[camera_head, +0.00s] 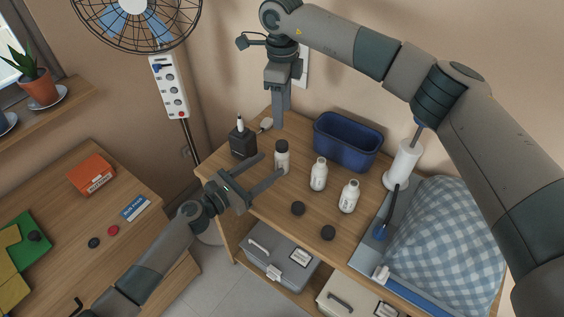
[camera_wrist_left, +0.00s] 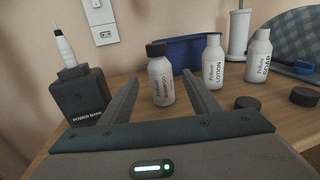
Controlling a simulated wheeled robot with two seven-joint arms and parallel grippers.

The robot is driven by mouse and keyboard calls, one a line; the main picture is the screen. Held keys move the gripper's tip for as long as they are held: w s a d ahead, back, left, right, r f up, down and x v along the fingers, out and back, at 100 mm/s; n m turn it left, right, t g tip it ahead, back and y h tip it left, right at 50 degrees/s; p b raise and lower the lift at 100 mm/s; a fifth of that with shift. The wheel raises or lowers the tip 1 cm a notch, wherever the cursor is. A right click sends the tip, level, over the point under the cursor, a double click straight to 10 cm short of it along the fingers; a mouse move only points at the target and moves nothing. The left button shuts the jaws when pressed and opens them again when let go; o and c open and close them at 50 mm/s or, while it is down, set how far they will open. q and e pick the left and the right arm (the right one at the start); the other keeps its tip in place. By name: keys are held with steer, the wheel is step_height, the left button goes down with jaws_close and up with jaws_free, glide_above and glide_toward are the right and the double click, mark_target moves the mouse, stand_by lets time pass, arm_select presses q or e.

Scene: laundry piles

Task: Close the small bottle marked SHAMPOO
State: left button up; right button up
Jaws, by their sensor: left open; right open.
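The small SHAMPOO bottle (camera_head: 282,163) is white and stands upright on the wooden table top, with a black cap (camera_head: 282,145) on its mouth. Its label reads SHAMPOO in the left wrist view (camera_wrist_left: 162,85), where the cap (camera_wrist_left: 157,48) sits on top; I cannot tell how tight it is. My left gripper (camera_head: 273,165) is open, its fingers pointing at the bottle, which shows between and just beyond the fingertips.
Two black caps (camera_head: 298,208) (camera_head: 328,232) lie in front. A power bank (camera_head: 242,142) stands left, a blue bin (camera_head: 348,140) behind. A checked pillow (camera_head: 450,235) lies right.

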arm_select(q)
steer(key=b+v, duration=0.2)
steer(key=v, duration=0.8)
steer(key=shift+s+a, duration=0.2)
